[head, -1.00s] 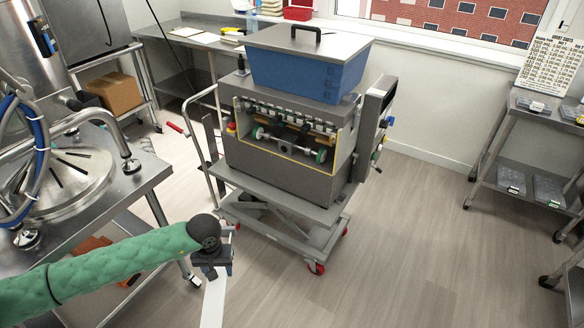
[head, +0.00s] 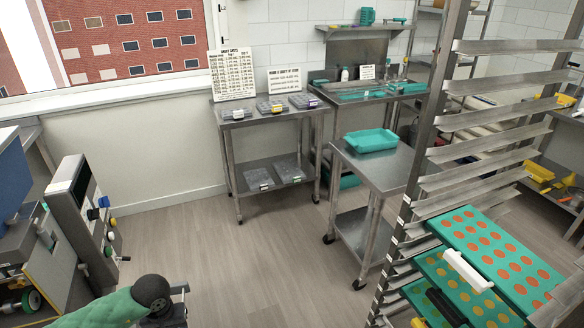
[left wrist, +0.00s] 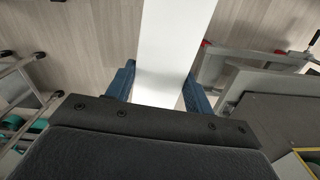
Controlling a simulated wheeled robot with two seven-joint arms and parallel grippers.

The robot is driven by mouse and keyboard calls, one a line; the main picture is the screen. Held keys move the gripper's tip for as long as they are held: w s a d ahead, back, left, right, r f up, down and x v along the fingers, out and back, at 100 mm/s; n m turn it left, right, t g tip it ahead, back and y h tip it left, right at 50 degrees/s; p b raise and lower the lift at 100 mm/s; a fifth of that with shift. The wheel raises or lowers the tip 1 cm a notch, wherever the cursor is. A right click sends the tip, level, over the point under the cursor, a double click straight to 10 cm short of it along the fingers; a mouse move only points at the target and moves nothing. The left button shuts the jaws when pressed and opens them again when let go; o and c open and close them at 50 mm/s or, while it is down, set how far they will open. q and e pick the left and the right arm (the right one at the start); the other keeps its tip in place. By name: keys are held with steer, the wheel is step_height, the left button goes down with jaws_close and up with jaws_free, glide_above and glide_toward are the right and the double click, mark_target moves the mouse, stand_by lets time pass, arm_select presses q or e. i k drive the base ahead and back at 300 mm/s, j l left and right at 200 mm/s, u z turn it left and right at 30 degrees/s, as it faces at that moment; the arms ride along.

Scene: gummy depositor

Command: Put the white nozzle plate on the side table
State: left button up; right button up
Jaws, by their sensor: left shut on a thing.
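My left gripper (head: 178,295) is at the bottom edge of the head view, over the floor. In the left wrist view my left gripper (left wrist: 160,92) has its blue fingers shut on the white nozzle plate (left wrist: 175,40). The plate is long and flat and runs up out of that view; it does not show in the head view. A small steel table (head: 385,178) with a teal bin (head: 371,140) on it stands right of centre, and the front part of its top is bare. Which table is the side table I cannot tell. My right gripper is not in view.
A steel cart (head: 268,118) with clear moulds and signs stands by the wall. A tall rack (head: 425,130) with teal gummy trays (head: 520,255) fills the right. The depositor machine (head: 75,220) is at the left. The floor (head: 250,255) between them is clear.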

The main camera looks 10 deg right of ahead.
mark_target(399, 169)
steer(key=i+z, duration=0.3)
steer(key=z, duration=0.15)
steer(key=i+j+z, duration=0.25)
steer(key=z, duration=0.15)
steer(key=i+j+z, duration=0.25)
steer(key=z, duration=0.2)
steer(key=i+j+z, duration=0.25)
steer(key=z, duration=0.2)
steer(key=j, duration=0.1)
